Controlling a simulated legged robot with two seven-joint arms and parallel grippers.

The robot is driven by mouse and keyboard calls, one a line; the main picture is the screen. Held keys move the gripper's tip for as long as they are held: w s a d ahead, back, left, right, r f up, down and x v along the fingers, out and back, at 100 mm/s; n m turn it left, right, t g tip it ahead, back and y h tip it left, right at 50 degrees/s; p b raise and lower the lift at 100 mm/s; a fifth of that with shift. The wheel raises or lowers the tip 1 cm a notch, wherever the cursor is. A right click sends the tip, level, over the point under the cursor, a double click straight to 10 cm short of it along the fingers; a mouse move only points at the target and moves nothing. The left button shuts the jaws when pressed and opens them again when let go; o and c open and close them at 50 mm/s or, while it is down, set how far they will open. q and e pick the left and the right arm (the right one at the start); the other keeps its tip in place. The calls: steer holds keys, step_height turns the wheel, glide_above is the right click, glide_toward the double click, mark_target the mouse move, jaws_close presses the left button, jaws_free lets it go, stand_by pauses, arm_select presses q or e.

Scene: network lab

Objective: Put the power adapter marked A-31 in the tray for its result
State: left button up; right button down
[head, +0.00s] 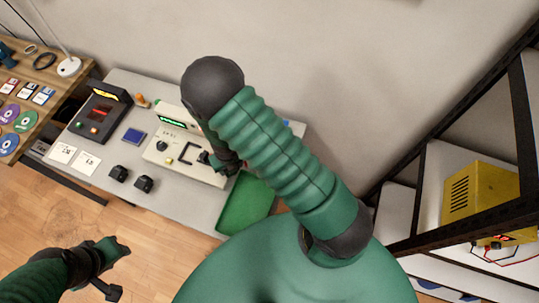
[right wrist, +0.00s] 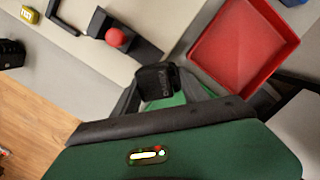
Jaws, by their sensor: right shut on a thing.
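My right gripper (right wrist: 160,98) is shut on a black power adapter (right wrist: 156,80), which has small pale lettering too blurred to read. It is held in front of the beige tester (right wrist: 95,30). In the head view the right gripper (head: 228,163) is at the tester's right end, and the adapter is hard to make out there. A green tray (head: 245,205) lies on the table right of and in front of the tester. A red tray (right wrist: 236,45) shows in the right wrist view, right of the held adapter; my arm hides it in the head view. My left gripper (head: 120,270) is open and empty, low at left.
Two black adapters (head: 144,184) (head: 119,173) stand near the table's front edge, beside white printed cards (head: 88,162). The tester (head: 178,145) has a lit green display. A dark device (head: 100,112) and a blue pad (head: 134,136) are left. A black rack (head: 410,200) stands right.

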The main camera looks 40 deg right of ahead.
steer(key=shift+d+f, duration=0.1)
steer(key=shift+d, duration=0.2)
steer(key=shift+m, duration=0.3)
steer(key=d+b, duration=0.1)
steer(key=d, duration=0.1)
steer(key=s+d+b, duration=0.1)
steer(key=d, duration=0.2)
steer(key=d+f+b, duration=0.1)
steer(key=d+b, duration=0.1)
steer(key=d, duration=0.1)
steer(key=shift+s, duration=0.4)
steer(key=d, duration=0.3)
steer(key=s+d, duration=0.1)
steer(key=d, duration=0.2)
steer(key=shift+s+d+f+b, duration=0.15)
steer(key=shift+d+b, duration=0.25)
steer(key=f+b, duration=0.2)
steer(key=f, duration=0.1)
steer(key=shift+s+d+f, duration=0.1)
steer(key=shift+s+d, duration=0.05)
steer(key=shift+d, duration=0.05)
steer(key=shift+a+f, duration=0.1)
steer(key=shift+f, duration=0.15)
steer(key=shift+a+r, duration=0.1)
steer(key=shift+a, duration=0.05)
steer(key=c, duration=1.1)
jaws_free()
steer(key=o, duration=0.5)
